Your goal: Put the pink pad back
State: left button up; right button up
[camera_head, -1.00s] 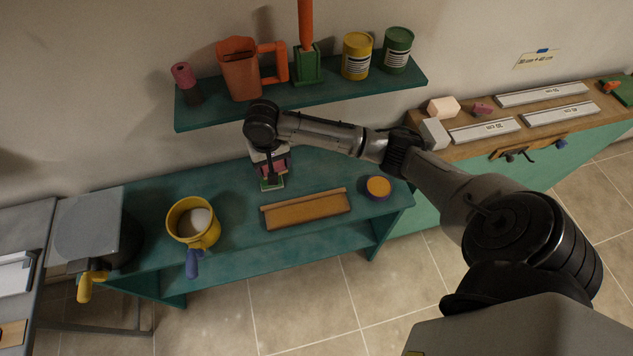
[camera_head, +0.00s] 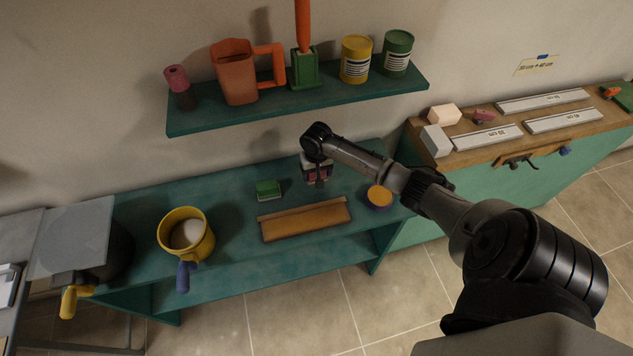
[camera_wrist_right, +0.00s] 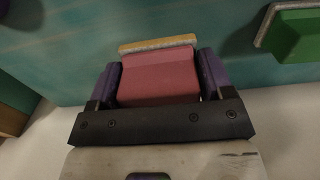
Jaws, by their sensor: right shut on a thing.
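My right gripper (camera_head: 318,180) is shut on the pink pad (camera_wrist_right: 158,82) and holds it over the back right part of the teal bench (camera_head: 225,235). In the right wrist view the pad sits between the two purple fingers, with a grey and tan layer along its far edge. In the head view the arm mostly hides the pad. A green pad (camera_head: 268,190) lies on the bench to the left of the gripper; it also shows in the right wrist view (camera_wrist_right: 298,38). My left gripper is not in view.
A tan wooden board (camera_head: 305,220) lies in front of the gripper, with an orange-topped round thing (camera_head: 379,196) to its right. A yellow pot (camera_head: 187,236) stands at left. Above, a shelf (camera_head: 210,122) holds a jug (camera_head: 236,75) and cans. Bench space around the green pad is clear.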

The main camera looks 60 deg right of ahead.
jog(key=shift+f+b, duration=0.4)
jog(key=shift+f, duration=2)
jog(key=shift+f, duration=0.1)
jog(key=o, duration=0.8)
